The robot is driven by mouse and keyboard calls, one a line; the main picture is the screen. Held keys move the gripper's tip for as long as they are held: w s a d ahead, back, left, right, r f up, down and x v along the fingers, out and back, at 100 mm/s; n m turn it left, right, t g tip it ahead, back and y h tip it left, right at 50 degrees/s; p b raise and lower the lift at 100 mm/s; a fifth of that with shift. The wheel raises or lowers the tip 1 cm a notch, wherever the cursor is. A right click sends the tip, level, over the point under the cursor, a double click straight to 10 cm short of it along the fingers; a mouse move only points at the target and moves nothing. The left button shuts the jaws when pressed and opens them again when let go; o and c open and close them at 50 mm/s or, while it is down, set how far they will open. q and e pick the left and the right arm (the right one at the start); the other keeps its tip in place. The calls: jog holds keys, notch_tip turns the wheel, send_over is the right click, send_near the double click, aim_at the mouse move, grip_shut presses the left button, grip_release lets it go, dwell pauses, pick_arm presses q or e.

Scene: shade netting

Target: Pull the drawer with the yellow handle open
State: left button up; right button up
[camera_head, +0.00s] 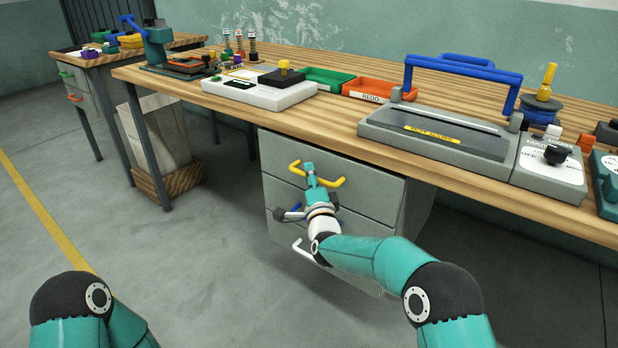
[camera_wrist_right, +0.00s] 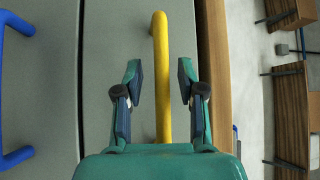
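The drawer with the yellow handle (camera_head: 333,183) is the top one of a grey cabinet under the bench. Its front (camera_head: 370,192) looks flush with the cabinet, so it is shut. My right gripper (camera_head: 309,172) is at the middle of this handle and hides part of it. In the right wrist view, my right gripper (camera_wrist_right: 159,72) is open, with one finger on each side of the yellow bar (camera_wrist_right: 160,40). Gaps show between the bar and both fingers. My left gripper is out of view; only part of my left arm shows.
Below are a drawer with a blue handle (camera_wrist_right: 14,160), partly hidden by my wrist in the head view, and one with a white handle (camera_head: 303,250). The wooden bench top (camera_head: 330,118) overhangs them and carries several devices and trays. The floor in front is clear.

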grip_shut()
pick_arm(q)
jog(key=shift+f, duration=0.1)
pick_arm(e)
jog(key=shift+s+a+f, duration=0.1)
jog(key=shift+a, duration=0.1)
